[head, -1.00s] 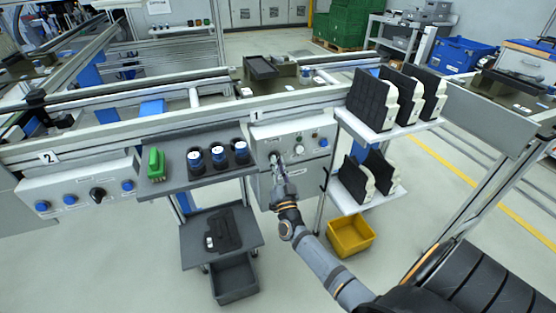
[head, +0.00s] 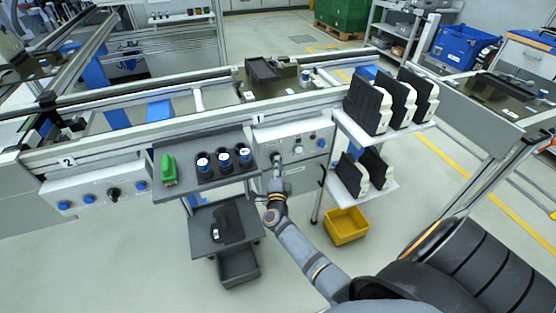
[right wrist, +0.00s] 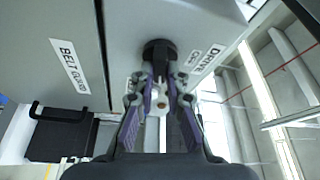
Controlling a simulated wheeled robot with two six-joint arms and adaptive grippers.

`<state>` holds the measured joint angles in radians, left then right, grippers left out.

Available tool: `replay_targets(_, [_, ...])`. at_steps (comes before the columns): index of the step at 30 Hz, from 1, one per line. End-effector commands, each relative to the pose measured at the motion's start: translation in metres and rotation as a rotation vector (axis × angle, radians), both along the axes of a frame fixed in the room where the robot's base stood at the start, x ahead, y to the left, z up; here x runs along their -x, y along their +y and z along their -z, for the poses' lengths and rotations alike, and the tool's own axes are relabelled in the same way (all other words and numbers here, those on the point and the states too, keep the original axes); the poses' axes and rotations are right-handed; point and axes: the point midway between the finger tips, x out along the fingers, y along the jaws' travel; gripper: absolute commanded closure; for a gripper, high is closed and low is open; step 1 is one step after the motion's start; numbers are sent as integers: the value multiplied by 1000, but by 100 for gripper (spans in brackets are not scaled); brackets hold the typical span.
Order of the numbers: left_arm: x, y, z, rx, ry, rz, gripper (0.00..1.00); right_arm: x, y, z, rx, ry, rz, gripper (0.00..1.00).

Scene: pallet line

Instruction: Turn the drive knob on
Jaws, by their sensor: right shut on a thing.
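The drive knob (right wrist: 158,50) is a black rotary knob on a grey control panel, next to a label reading DRIVE in the right wrist view. My right gripper (right wrist: 160,84) has its fingers closed around the knob. In the head view my right gripper (head: 277,172) reaches the left part of the station 1 panel (head: 299,141) and covers the knob there. The knob's pointer direction cannot be read. My left gripper is not in view.
A dark shelf with several blue-topped cups (head: 224,161) and a green object (head: 169,168) is just left of my right gripper. A rack with black-and-white parts (head: 368,106) stands to the right, above a yellow bin (head: 347,226). A second panel (head: 92,193) is at far left.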

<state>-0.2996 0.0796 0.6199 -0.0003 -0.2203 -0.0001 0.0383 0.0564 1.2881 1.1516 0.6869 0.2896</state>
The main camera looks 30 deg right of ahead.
Motion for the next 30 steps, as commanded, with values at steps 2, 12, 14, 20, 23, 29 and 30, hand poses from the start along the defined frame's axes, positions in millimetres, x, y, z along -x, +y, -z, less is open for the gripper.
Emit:
replay_targets(2, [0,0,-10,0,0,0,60,0,0,-4,-53,-11,-1,100])
replay_targets(12, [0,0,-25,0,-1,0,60,0,0,-2,-216,-50,1,100])
replay_targets(14, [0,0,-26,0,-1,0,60,0,0,-1,-231,-53,0,100])
replay_targets(20, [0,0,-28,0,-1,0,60,0,0,0,-260,-60,-1,100])
replay_targets(23, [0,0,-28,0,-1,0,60,0,0,1,-265,-61,0,100])
replay_targets(29, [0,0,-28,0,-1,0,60,0,0,1,-265,-61,0,100])
replay_targets(30, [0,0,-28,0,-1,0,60,0,0,1,-265,-61,0,100])
